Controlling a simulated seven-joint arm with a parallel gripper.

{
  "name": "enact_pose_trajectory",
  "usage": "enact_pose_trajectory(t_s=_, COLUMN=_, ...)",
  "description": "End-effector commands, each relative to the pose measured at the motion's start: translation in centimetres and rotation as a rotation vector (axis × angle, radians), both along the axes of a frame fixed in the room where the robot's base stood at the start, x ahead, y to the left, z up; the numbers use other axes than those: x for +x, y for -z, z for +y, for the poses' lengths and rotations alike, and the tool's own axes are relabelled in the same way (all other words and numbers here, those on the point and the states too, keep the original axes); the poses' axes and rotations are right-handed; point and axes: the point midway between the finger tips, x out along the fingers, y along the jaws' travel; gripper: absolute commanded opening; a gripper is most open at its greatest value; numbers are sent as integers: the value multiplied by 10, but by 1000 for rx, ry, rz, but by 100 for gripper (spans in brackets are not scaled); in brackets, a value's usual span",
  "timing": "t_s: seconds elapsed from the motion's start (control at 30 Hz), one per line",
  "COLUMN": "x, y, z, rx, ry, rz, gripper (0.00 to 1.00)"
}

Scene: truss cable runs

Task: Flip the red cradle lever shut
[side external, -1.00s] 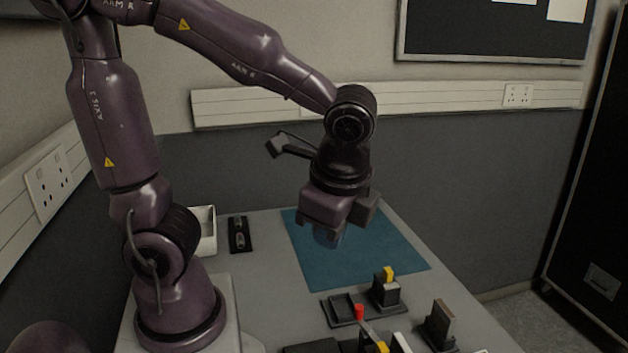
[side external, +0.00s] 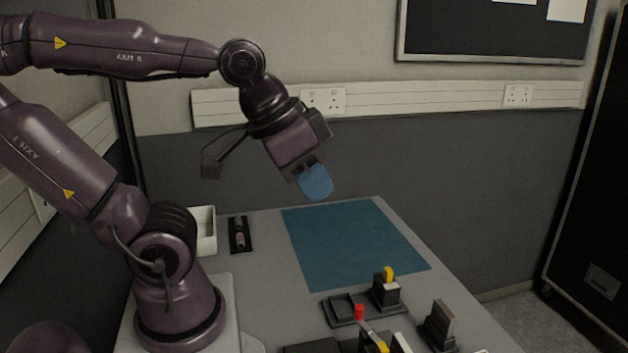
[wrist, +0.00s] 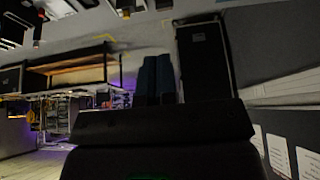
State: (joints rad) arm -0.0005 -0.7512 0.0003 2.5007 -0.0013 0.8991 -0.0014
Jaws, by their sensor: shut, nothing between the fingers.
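A red-tipped lever (side external: 359,311) stands up from a dark cradle near the front of the table in the side external view. Its metal arm slants beside a yellow-topped part, and its lower end is partly hidden. My gripper (side external: 317,187) is up in the air over the far left part of the blue mat, well away from the lever. Its blue fingers are together with nothing between them. In the wrist view my gripper (wrist: 156,62) shows its two blue fingers side by side, pointing out to the room; the lever is not seen there.
A blue mat (side external: 350,250) lies bare on the grey table. A yellow-topped block (side external: 387,285) and a dark upright block (side external: 440,325) stand by the cradle. A white bin (side external: 206,228) and a black tray (side external: 239,235) are at the back left. A shelf (wrist: 75,68) shows in the wrist view.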

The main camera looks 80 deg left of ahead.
Motion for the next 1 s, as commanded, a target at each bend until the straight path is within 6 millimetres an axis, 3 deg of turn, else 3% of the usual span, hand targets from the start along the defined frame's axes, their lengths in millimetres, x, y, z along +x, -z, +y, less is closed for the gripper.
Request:
enact_pose_trajectory(t_s=0.17, x=0, y=0, z=0, rx=0, ry=1, rz=1, gripper=0)
enact_pose_trajectory(t_s=0.37, x=4, y=13, z=6, rx=5, ry=-32, rz=67, gripper=44)
enact_pose_trajectory(t_s=0.7, x=49, y=88, z=29, rx=7, ry=-143, rz=410, gripper=44)
enact_pose_trajectory(t_s=0.9, x=72, y=130, z=34, rx=-32, ry=-194, rz=520, gripper=44)
enact_pose_trajectory(t_s=1.0, x=81, y=141, z=33, rx=-45, ry=-208, rz=531, gripper=44)
